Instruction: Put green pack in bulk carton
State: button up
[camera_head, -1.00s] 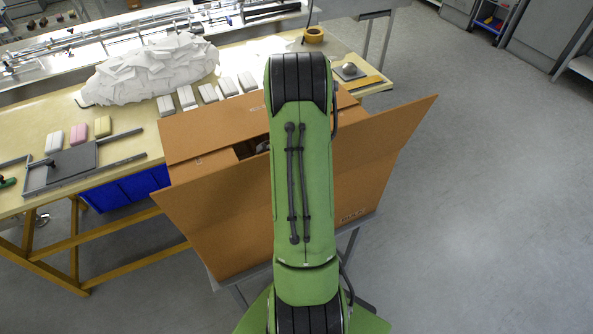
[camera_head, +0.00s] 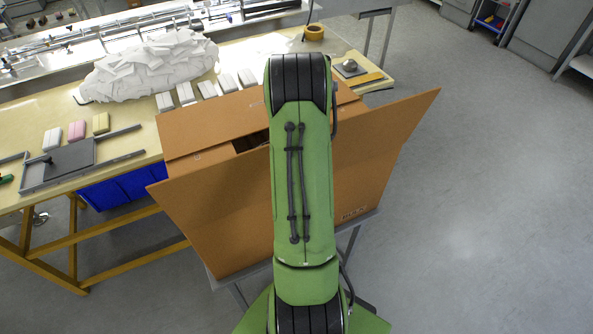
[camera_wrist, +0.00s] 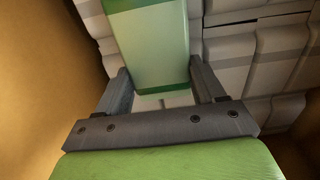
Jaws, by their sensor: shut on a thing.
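The bulk carton (camera_head: 225,225) is a big open brown box in front of the bench, its flaps spread. In the wrist view its brown wall (camera_wrist: 40,90) rises at the left. The green pack (camera_wrist: 150,48) is a pale green block with darker green ends. My gripper (camera_wrist: 155,88) is shut on the green pack, one grey finger on each side. It is inside the carton, over white packs (camera_wrist: 255,45) lying in rows. Whether the green pack touches them I cannot tell. In the head view my arm hides the gripper and most of the carton's inside.
The bench (camera_head: 25,122) behind the carton holds a white heap (camera_head: 150,70), several white packs, a pink pack (camera_head: 77,131), a yellowish pack (camera_head: 101,123) and a grey frame (camera_head: 75,160). A blue bin (camera_head: 125,188) is below. The floor at right is clear.

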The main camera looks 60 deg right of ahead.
jog(key=shift+f, duration=0.4)
jog(key=shift+f+b, duration=0.1)
jog(key=shift+b, duration=0.2)
jog(key=o, duration=1.1)
jog(key=shift+c, duration=0.2)
jog(key=shift+o, duration=0.2)
jog(key=shift+r+p, duration=3)
jog(key=shift+r, duration=1.15)
jog(key=shift+f, duration=0.1)
